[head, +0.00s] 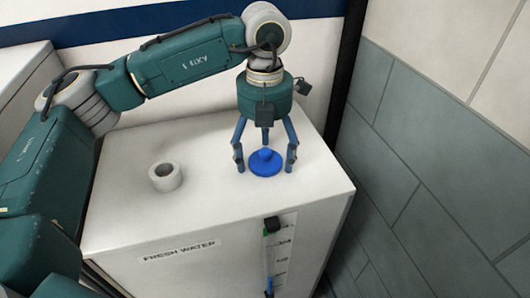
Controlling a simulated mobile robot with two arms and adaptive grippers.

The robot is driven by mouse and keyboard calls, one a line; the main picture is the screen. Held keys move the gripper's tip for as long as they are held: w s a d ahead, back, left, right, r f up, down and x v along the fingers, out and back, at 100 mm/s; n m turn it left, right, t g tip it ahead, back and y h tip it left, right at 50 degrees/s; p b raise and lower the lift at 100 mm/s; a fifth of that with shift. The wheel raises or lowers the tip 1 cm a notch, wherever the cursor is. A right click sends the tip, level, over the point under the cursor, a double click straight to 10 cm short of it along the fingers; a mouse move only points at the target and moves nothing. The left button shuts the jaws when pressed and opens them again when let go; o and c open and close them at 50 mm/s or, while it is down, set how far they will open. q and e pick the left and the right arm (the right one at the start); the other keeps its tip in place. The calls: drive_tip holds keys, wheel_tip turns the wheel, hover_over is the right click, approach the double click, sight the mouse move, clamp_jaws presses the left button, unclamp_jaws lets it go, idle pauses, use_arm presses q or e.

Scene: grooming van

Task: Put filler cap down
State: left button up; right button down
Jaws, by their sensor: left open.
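The blue filler cap (265,163) sits on the white top of the fresh water tank (205,215), near its right side. My left gripper (265,162) points down over the cap, its blue fingers open on either side of it. Gaps show between the fingers and the cap. A white filler neck (166,177) with an open hole stands on the tank top to the left, uncovered. My right gripper is not in view.
A level gauge (279,258) runs down the tank's front, beside a "FRESH WATER" label (179,252). A grey tiled wall (415,150) is close on the right. The tank top between the neck and the cap is clear.

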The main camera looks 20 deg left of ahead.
sight(265, 150)
use_arm(q)
drive_tip(key=shift+r, duration=0.5)
wheel_tip(265, 150, up, 11)
drive_tip(key=b, duration=0.1)
drive_tip(key=shift+r, duration=0.2)
